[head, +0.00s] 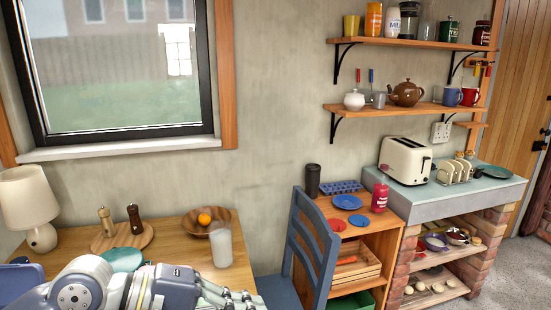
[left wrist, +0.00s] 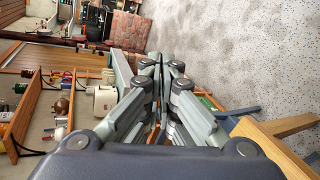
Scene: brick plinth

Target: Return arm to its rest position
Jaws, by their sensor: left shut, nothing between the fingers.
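My left arm comes in along the bottom left of the head view, over the wooden table (head: 177,258). Its gripper (head: 250,300) points right at the bottom edge, near the table's right end. In the left wrist view the fingers of this gripper (left wrist: 162,68) are closed together with nothing between them. That view is turned sideways. My right gripper is in neither view.
A frosted glass (head: 221,246) and a wooden bowl (head: 203,222) with an orange fruit stand close behind the gripper. A blue chair (head: 308,240) is to its right. Beyond it are a wooden cabinet (head: 391,240) and a brick plinth (head: 487,243). Grey carpet (left wrist: 220,50) lies clear.

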